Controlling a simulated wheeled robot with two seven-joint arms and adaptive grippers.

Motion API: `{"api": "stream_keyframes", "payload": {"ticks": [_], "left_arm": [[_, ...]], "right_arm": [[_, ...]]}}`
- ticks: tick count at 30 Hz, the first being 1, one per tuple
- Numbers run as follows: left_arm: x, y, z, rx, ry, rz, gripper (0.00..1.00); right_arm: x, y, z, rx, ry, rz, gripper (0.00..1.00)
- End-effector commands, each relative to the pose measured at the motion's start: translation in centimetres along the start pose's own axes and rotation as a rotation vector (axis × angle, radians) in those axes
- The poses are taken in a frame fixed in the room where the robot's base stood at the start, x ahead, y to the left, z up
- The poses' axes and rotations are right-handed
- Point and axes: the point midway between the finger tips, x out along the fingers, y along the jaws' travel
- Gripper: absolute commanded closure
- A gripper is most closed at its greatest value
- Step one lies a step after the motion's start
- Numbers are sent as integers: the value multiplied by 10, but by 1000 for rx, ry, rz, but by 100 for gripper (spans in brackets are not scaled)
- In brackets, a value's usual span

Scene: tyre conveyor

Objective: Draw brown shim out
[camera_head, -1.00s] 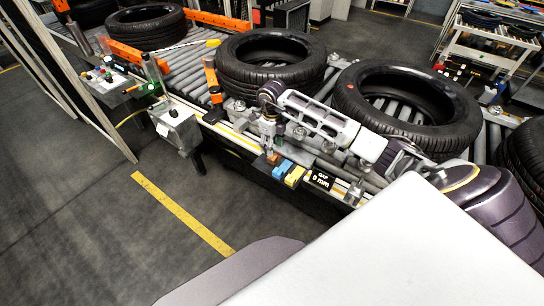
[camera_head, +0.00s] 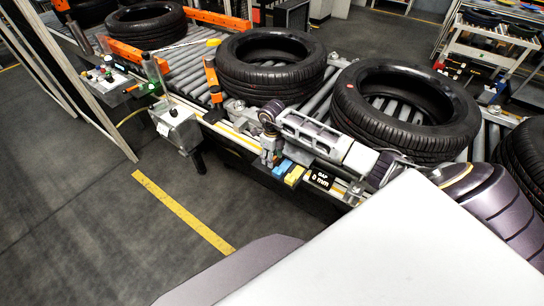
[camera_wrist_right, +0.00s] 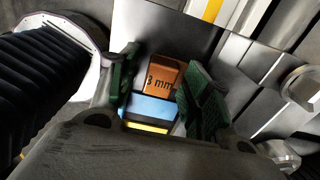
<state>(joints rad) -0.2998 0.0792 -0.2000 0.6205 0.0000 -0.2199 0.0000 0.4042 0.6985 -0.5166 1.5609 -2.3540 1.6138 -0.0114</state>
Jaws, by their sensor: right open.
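The brown shim (camera_wrist_right: 164,76), marked "3 mm", sits at the end of a row of shims in the right wrist view. A blue shim (camera_wrist_right: 155,108) and a yellow shim (camera_wrist_right: 146,127) lie beside it. The green-padded fingers of my right gripper (camera_wrist_right: 165,92) are open, one on each side of the brown shim; I cannot tell whether they touch it. In the head view my right gripper (camera_head: 269,158) is at the left end of the row, mostly covering the brown shim, near the blue shim (camera_head: 282,168) and yellow shim (camera_head: 294,175). My left gripper is out of view.
A black sign reading "GAP 0 mm" (camera_head: 319,180) stands right of the shims at the conveyor edge. Two tyres (camera_head: 270,62) (camera_head: 405,110) lie on the rollers behind my right arm. A grey box (camera_head: 177,126) stands to the left. The floor in front is clear.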

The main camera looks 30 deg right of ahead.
Motion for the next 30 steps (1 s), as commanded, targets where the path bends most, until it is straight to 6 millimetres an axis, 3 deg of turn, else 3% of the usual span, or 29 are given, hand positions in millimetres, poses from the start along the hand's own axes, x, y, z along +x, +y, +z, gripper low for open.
{"api": "stream_keyframes", "payload": {"ticks": [1, 12, 20, 30], "left_arm": [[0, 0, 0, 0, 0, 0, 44], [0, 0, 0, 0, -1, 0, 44], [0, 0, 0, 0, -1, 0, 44], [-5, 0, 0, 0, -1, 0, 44]], "right_arm": [[0, 0, 0, 0, 0, 0, 54], [0, 0, 0, 0, 0, 0, 100], [0, 3, 0, -1, 0, 0, 100], [-1, 39, 1, -1, -2, 1, 100]]}}
